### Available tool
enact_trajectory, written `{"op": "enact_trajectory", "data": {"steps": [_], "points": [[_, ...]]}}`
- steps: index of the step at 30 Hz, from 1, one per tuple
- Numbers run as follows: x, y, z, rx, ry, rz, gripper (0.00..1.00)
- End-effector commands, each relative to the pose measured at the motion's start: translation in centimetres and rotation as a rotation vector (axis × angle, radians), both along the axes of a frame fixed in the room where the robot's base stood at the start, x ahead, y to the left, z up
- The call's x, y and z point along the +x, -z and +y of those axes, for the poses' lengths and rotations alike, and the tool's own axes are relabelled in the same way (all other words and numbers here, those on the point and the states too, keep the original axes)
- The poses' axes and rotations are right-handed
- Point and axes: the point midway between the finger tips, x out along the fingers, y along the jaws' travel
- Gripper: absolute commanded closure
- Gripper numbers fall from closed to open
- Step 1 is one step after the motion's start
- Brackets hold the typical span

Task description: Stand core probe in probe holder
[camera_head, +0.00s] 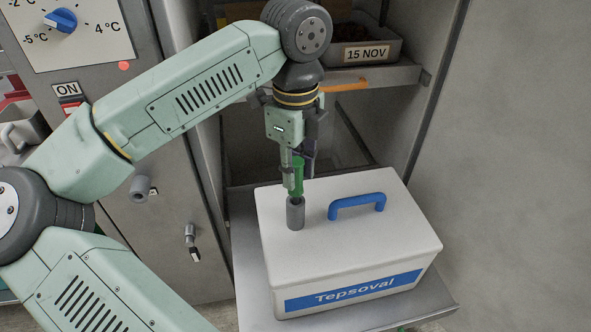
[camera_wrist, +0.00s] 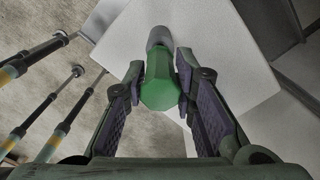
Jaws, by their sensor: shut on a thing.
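My gripper (camera_head: 297,178) points down over the white box and is shut on the green handle of the core probe (camera_head: 297,180). The handle also shows between the pads in the wrist view (camera_wrist: 160,85). Directly below it a grey upright cylinder, which looks like the probe holder (camera_head: 296,214), stands on the box's lid; its end shows past the handle in the wrist view (camera_wrist: 158,38). The probe looks upright and in line with the cylinder. The lower end of the probe is hidden, and I cannot tell how deep it sits in the cylinder.
The white box (camera_head: 345,250) has a blue handle (camera_head: 357,205) right of the cylinder and stands on a grey shelf (camera_head: 440,303). Behind is an open cabinet with a crate labelled 15 NOV (camera_head: 367,52). A panel with a blue dial (camera_head: 61,20) is at left.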

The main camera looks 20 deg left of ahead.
Motion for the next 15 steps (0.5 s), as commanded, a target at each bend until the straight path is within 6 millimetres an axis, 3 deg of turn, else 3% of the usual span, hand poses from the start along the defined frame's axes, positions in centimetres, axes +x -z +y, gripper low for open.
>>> {"op": "enact_trajectory", "data": {"steps": [15], "points": [[0.0, -4.4, 0.0, 0.002, 0.000, -0.001, 1.00]]}}
